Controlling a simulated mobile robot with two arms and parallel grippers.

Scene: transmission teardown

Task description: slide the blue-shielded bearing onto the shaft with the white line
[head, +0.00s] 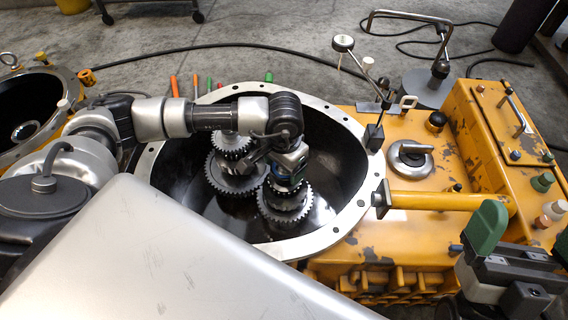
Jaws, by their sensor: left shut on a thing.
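My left gripper (287,172) reaches into the round housing from above and is shut on the blue-shielded bearing, mostly hidden by the gripper, with only some blue showing at the fingers. It is directly over the right-hand gear stack (286,204). Whether the bearing is around that stack's shaft or just above it, I cannot tell. The shaft end is covered by the gripper, and no white line shows. A second gear stack (229,172) stands to the left, partly behind my arm. My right gripper (490,245) is partly in view at the lower right, its opening unclear.
The housing's pale bolted rim (372,195) surrounds the gears. An orange machine body (345,262) with a yellow bar (440,201) lies to the right. A thin stand (374,130) rises by the rim. Another open housing (45,95) is at the left.

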